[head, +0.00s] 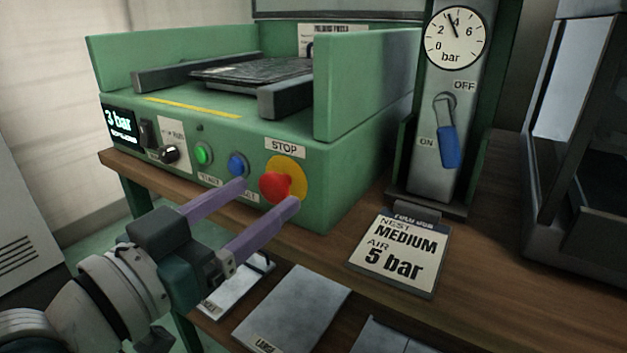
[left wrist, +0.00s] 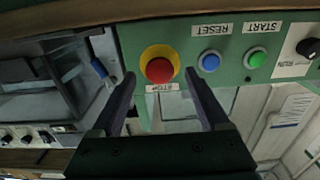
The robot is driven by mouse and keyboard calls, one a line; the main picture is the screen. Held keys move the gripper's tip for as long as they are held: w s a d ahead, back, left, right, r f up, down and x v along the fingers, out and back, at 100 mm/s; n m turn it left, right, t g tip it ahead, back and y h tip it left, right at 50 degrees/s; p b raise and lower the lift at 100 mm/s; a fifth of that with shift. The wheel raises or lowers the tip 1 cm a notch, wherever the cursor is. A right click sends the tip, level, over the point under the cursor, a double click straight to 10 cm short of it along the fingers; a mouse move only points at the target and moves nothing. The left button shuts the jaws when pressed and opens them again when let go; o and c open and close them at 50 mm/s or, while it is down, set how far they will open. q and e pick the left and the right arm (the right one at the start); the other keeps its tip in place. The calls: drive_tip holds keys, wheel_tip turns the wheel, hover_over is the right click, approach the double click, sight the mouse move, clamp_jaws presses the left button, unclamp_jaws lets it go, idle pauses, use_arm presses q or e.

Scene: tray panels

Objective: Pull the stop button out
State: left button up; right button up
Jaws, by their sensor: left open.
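The stop button (head: 274,186) is a red mushroom head on a round yellow plate, on the right part of the green machine's front panel under a STOP label. It also shows in the left wrist view (left wrist: 159,70), upside down. My left gripper (head: 270,193) has purple fingers and is open. Its fingers point at the panel, with the red head between their lines in the left wrist view (left wrist: 155,77). The fingers look apart from the button, and nothing is between them. My right gripper is in neither view.
A blue button (head: 237,164) and a green button (head: 203,153) sit left of the stop button. A black knob (head: 169,154) and a display (head: 121,122) reading 3 bar are further left. A card (head: 397,254) reads MEDIUM, 5 bar. A gauge (head: 455,37) and blue-handled lever (head: 449,147) stand right.

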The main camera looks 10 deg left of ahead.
use_arm(q)
drive_tip(key=shift+w+d, duration=0.25)
drive_tip(key=shift+w, duration=0.4)
